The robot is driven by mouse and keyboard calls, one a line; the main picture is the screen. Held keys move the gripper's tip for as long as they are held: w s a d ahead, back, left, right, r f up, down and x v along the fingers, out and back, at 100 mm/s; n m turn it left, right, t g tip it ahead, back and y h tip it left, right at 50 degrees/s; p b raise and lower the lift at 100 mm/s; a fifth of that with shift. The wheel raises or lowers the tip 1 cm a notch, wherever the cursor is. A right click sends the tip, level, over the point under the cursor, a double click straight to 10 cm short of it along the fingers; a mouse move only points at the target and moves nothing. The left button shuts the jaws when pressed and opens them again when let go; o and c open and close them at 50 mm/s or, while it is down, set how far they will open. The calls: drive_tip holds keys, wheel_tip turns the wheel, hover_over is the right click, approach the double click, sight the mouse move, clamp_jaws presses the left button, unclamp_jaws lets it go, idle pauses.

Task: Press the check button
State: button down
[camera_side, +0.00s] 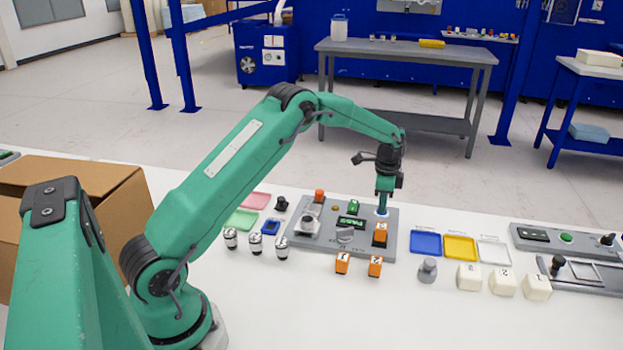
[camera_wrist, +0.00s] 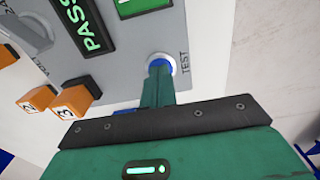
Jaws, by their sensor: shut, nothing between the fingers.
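The button is blue with a white ring (camera_wrist: 161,61) and the word TEST beside it. It sits on the grey panel (camera_side: 411,238), and its pale ring also shows in the side view (camera_side: 382,213). My gripper (camera_side: 382,208) points down over it with shut, empty fingers. In the wrist view the fingertips (camera_wrist: 158,70) meet or overlap the blue cap and partly hide it. I cannot tell how far the cap is pushed in. The panel's display (camera_side: 352,222) reads PASS in green, as it does in the wrist view (camera_wrist: 85,22).
An orange block (camera_side: 380,234) stands on the panel close to my gripper. Two numbered orange blocks (camera_side: 342,263) (camera_side: 375,266) stand in front. A grey knob (camera_side: 345,235) is left of the gripper. Blue (camera_side: 426,243), yellow and white trays lie to the right.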

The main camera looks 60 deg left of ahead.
wheel_tip(320, 180, up, 13)
drive_tip(key=shift+w+r, duration=0.15)
drive_tip(key=shift+r, duration=0.05)
idle(0.4)
drive_tip(key=shift+r, duration=0.1)
idle(0.5)
drive_tip(key=s+d+r+n+t, duration=0.2)
drive_tip(key=s+d+r, duration=0.2)
drive_tip(key=s+r, duration=0.4)
drive_tip(key=s+d+r+n+t, duration=0.1)
drive_tip(key=s+d+r+n, duration=0.3)
drive_tip(key=s, duration=0.5)
drive_tip(key=s+d+f+n+t, duration=0.1)
drive_tip(key=s, duration=0.8)
drive_tip(key=s+d+f+n+t, duration=0.1)
drive_tip(key=s+d+f+n, duration=0.1)
drive_tip(key=s, duration=0.8)
drive_tip(key=shift+d+f+t, duration=0.3)
